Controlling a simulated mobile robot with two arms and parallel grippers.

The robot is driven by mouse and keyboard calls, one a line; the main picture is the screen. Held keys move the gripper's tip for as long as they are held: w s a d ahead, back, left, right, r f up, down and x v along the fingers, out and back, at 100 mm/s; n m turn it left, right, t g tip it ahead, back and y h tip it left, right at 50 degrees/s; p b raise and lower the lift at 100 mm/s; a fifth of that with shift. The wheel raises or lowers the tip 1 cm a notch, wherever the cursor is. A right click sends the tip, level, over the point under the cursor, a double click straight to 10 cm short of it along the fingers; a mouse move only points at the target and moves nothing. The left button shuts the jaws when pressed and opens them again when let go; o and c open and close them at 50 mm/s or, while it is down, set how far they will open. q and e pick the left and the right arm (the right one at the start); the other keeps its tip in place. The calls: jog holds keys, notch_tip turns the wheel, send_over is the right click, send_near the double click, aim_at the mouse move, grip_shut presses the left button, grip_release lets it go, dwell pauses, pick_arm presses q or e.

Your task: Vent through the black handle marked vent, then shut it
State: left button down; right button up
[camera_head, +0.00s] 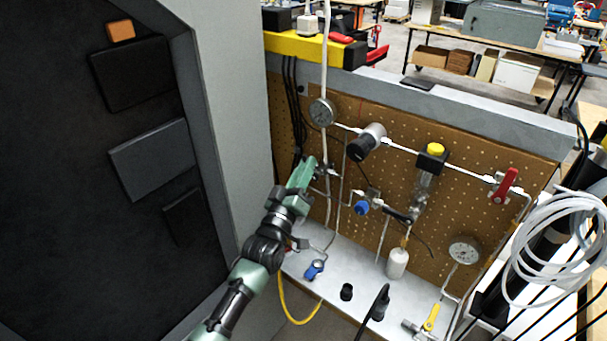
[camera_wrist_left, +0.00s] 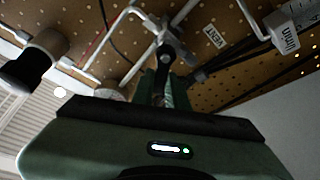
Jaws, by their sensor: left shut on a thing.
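My left gripper (camera_head: 318,170) reaches in from the lower left to the tubing on the pegboard, below the upper round gauge (camera_head: 321,112). In the left wrist view its fingers (camera_wrist_left: 166,92) are shut on the black handle (camera_wrist_left: 167,58) of a small valve on the white tubing. A white label reading VENT (camera_wrist_left: 213,37) is on the pegboard beside this valve. The fingers cover part of the handle, and in the head view the gripper largely hides it. I cannot tell the handle's exact angle. My right gripper is not in view.
A black-and-grey cylinder (camera_head: 367,141), a blue knob (camera_head: 361,208) and a red handle (camera_head: 507,182) are right of my gripper. A lower gauge (camera_head: 464,250) and yellow handle (camera_head: 431,317) are at lower right. A grey cabinet wall (camera_head: 215,110) stands close on the left.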

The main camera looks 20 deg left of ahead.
pick_arm(q)
jog(key=shift+s+d+r+m+h+b, duration=0.1)
jog(key=shift+d+m+h+b, duration=0.3)
jog(key=shift+m+h, duration=0.85)
jog(key=shift+s+d+r+m+h+b, duration=0.15)
jog(key=shift+m+h+b, duration=0.4)
jog(key=shift+m, duration=1.55)
jog(key=shift+s+d+f+m+h+b, duration=0.1)
jog(key=shift+d+m+h+b, duration=0.4)
jog(key=shift+m, duration=1.15)
jog(key=shift+a, duration=0.1)
jog(key=c, duration=1.4)
grip_release()
jog(key=shift+r, duration=0.1)
jog(key=b+v, duration=0.2)
jog(key=v, duration=0.6)
jog(key=shift+w, duration=0.1)
